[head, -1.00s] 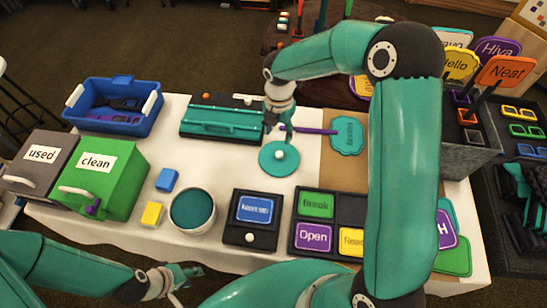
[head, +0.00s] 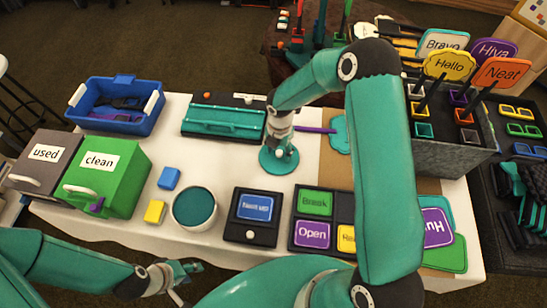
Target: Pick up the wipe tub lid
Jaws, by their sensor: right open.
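The wipe tub lid (head: 279,168) is a flat teal disc lying on the white table, in the middle of the head view. My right gripper (head: 279,151) is directly over the lid, pointing down with its fingers around or just above the pale knob; contact cannot be told. It is open. The gripper hides the far part of the lid. The round white tub (head: 194,226) with a teal inside stands to the left of the lid, nearer to me. My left gripper (head: 186,281) is at the near left, off the table edge, with its fingers apart and empty.
A teal case (head: 222,123) lies behind and left of the lid, and a purple stick (head: 315,130) behind it. Blue (head: 169,178) and yellow (head: 154,212) blocks sit left of the tub. A black sign tray (head: 250,230) is in front. Bare white table surrounds the lid.

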